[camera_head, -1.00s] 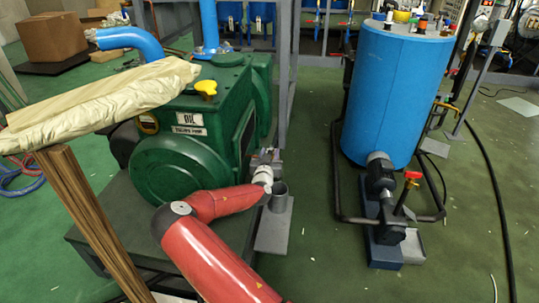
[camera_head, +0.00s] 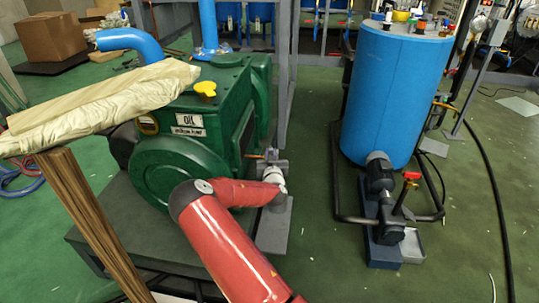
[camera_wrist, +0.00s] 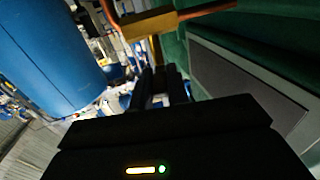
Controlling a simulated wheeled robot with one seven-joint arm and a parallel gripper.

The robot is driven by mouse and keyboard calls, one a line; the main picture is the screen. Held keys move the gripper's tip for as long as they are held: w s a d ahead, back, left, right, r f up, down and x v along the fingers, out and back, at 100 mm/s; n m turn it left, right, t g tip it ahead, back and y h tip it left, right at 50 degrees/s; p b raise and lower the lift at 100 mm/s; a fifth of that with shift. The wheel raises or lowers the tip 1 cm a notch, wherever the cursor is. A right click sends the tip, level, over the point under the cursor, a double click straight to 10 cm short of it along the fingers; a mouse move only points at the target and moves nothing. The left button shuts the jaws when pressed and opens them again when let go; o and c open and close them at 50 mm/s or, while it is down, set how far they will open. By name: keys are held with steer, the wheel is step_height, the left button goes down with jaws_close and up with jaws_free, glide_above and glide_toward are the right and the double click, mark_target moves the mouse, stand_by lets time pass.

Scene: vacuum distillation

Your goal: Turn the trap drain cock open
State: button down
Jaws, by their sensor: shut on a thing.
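The trap drain cock shows in the wrist view as a brass body (camera_wrist: 150,23) with copper-orange pipe on it. A narrow brass part runs from the body down to my black fingers. My gripper (camera_wrist: 166,72) is shut there, on what seems to be the cock's handle; the fingers hide most of the grip, and the handle's angle cannot be told. In the head view my gripper (camera_head: 272,158) is small, at the right side of the green oil pump (camera_head: 185,150). A thin reddish piece (camera_head: 256,156) shows beside it.
A blue tank (camera_head: 392,95) stands to the right with a small dark pump (camera_head: 382,190) and a red-handled valve (camera_head: 411,177). A wooden post with a cloth-covered top (camera_head: 95,105) stands close at left. Green floor (camera_head: 310,220) is clear between pump and tank.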

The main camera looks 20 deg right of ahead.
steer(key=shift+w+d+f+n+g+y+b, duration=0.15)
steer(key=shift+d+n+g+y+b, duration=0.7)
steer(key=shift+n+y+b, duration=1.45)
steer(key=shift+w+d+r+n+g+y+b, duration=0.2)
steer(key=shift+d+n+g+y+b, duration=0.75)
steer(key=shift+n+y, duration=2.6)
steer(key=shift+w+d+f+n+g+y+b, duration=0.2)
steer(key=shift+d+n+g+y+b, duration=0.95)
steer(key=shift+y, duration=3.3)
steer(key=shift+w+a+n+b, duration=0.1)
steer(key=shift+a+n+b, duration=0.35)
steer(key=shift+b, duration=0.3)
steer(key=c, duration=1.4)
jaws_free()
steer(key=shift+a, duration=0.1)
steer(key=shift+o, duration=0.2)
steer(key=v, duration=0.7)
steer(key=shift+s+d, duration=0.25)
steer(key=shift+d, duration=0.1)
